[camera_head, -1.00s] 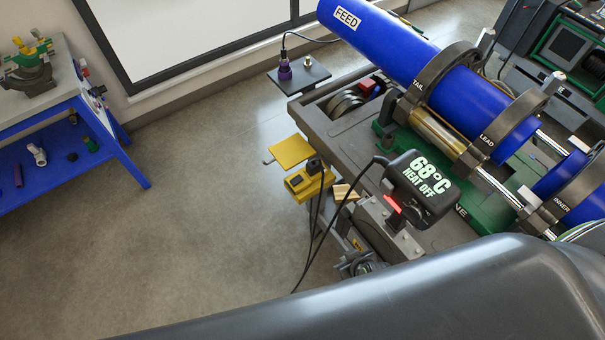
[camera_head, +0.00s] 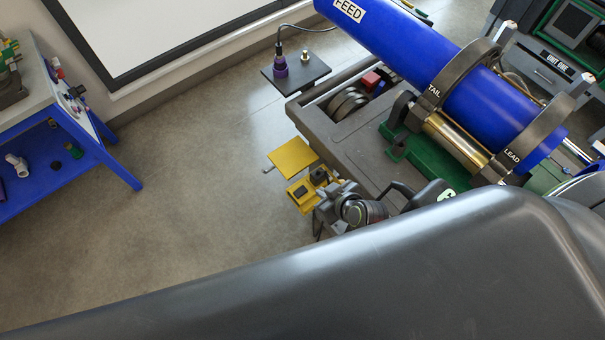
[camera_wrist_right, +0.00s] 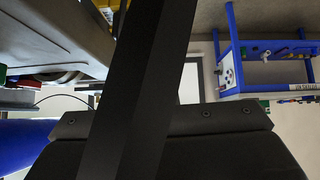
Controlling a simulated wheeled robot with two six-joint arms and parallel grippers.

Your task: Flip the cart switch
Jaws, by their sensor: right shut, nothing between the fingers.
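The cart (camera_head: 345,125) carries a blue pipe. A yellow box (camera_head: 299,193) with a dark part on top hangs at its near left side; I cannot tell whether this is the switch. The heater unit (camera_head: 447,195) is mostly hidden behind my grey arm, and its red-lit part is out of sight. My right gripper (camera_head: 328,208) is shut and empty, just right of the yellow box in the picture; I cannot tell whether they touch. In the wrist view its dark fingers (camera_wrist_right: 145,65) cross the middle. My left gripper is not in view.
A yellow plate (camera_head: 292,157) sticks out from the cart. A black shelf (camera_head: 308,71) holds a purple plug with a cable. The blue pipe (camera_head: 420,65) lies in clamps. A blue workbench (camera_head: 125,172) stands at left. The floor between is clear.

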